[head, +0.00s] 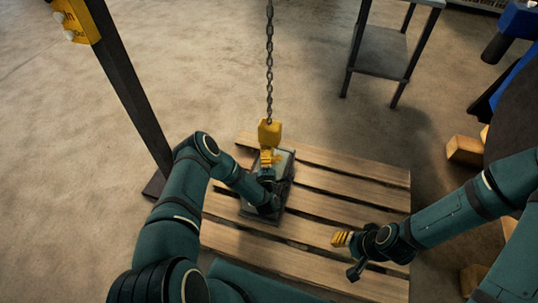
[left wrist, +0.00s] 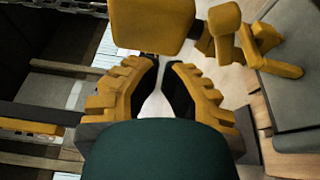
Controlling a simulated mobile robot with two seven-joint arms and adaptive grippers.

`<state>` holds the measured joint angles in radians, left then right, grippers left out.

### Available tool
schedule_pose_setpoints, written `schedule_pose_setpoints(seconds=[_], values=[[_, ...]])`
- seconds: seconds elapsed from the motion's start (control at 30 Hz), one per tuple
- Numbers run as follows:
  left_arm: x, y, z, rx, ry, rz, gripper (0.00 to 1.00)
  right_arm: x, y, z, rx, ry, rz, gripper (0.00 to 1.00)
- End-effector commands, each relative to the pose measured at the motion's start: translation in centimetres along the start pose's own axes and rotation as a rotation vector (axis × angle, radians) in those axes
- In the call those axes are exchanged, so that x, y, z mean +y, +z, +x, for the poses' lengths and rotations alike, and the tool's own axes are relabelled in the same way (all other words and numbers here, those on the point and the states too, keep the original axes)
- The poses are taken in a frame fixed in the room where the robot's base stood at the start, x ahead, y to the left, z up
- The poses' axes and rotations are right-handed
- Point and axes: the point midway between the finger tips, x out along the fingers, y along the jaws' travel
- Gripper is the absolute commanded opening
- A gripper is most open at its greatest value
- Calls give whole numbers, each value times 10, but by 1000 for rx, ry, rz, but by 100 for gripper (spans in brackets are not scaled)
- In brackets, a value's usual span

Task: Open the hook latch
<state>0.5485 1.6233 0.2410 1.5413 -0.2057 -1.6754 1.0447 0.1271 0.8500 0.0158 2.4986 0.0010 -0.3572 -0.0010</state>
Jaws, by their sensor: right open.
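A yellow hook block (head: 269,132) hangs on a chain (head: 269,60) above a dark metal part on the pallet. In the left wrist view the yellow block (left wrist: 152,24) is just beyond my fingertips, and the yellow hook (left wrist: 250,42) with its slim arms is to the right. I cannot tell which piece is the latch. My left gripper (head: 268,160) is just below the block in the head view. In the left wrist view its fingers (left wrist: 163,66) are partly apart, with a narrow empty gap. My right gripper (head: 345,240) is open and empty above the pallet's right side.
The dark metal part (head: 284,185) with a grey top sits on the wooden pallet (head: 350,178). A dark post (head: 128,85) stands at the left. A grey metal stand (head: 385,50) is behind the pallet. Wooden blocks (head: 465,150) lie at the right.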

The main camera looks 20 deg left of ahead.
Motion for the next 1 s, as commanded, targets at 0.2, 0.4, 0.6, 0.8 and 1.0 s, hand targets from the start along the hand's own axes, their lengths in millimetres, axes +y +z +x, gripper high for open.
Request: schedule_pose_setpoints(seconds=[0.2,0.4,0.6,0.8,1.0], values=[[-10,-8,-39,3,0,1,0,-3,0,-7,-3,0,1,47],[-16,-12,-56,4,4,3,0,-3,1,-9,-5,0,1,47],[-16,-13,-59,5,5,3,0,-3,1,-9,-5,0,1,47],[-16,-13,-59,5,6,4,0,-3,1,-9,-5,0,1,47],[-16,-13,-58,5,6,4,0,-3,1,-9,-5,0,1,47]])
